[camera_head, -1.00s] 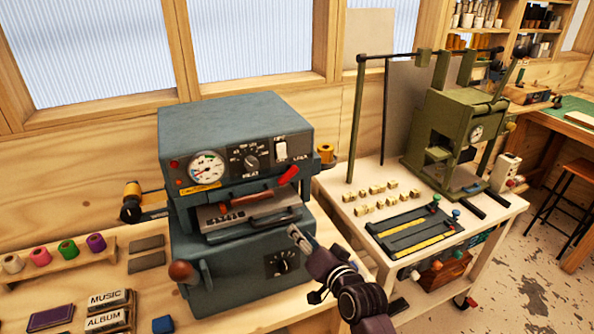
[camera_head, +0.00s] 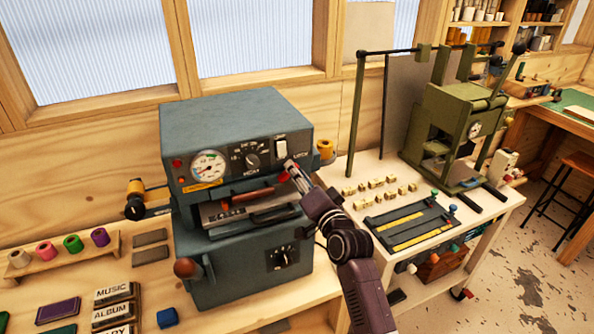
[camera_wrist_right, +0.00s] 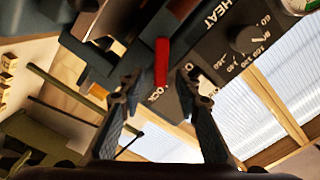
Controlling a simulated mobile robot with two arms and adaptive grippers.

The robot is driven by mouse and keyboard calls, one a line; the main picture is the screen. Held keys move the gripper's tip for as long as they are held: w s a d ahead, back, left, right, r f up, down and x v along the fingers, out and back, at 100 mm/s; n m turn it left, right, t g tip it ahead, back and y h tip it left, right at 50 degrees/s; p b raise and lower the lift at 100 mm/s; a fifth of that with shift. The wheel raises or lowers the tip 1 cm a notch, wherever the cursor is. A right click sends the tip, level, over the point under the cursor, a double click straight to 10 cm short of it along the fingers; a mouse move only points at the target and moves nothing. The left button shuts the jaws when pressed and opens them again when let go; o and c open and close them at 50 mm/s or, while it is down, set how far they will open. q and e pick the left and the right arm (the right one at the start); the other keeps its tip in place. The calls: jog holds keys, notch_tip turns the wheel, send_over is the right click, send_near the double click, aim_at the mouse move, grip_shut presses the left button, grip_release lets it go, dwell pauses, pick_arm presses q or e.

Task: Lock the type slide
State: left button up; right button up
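The type slide (camera_head: 236,210) is a grey tray with a row of small type, seated in the front opening of the blue-grey press (camera_head: 235,125). The red lock lever (camera_wrist_right: 162,62) shows in the right wrist view beside lettering that reads partly as "LOCK". In the head view my right gripper (camera_head: 291,168) is at the press's front right, covering most of the lever. In the wrist view the right gripper (camera_wrist_right: 160,88) is open, with the lever's red grip between its fingers and gaps on both sides. My left gripper is not in view.
The front panel holds a gauge (camera_head: 207,166) and a heat knob (camera_head: 252,160). A brown ball handle (camera_head: 186,268) sticks out at lower left. A white cart (camera_head: 375,178) with small brass blocks and a green press (camera_head: 460,125) stands to the right.

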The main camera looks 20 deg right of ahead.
jog(key=shift+w, duration=0.25)
grip_shut()
jog(key=shift+n+p, duration=0.4)
jog(key=shift+n, duration=0.5)
grip_release()
jog(key=shift+s, duration=0.15)
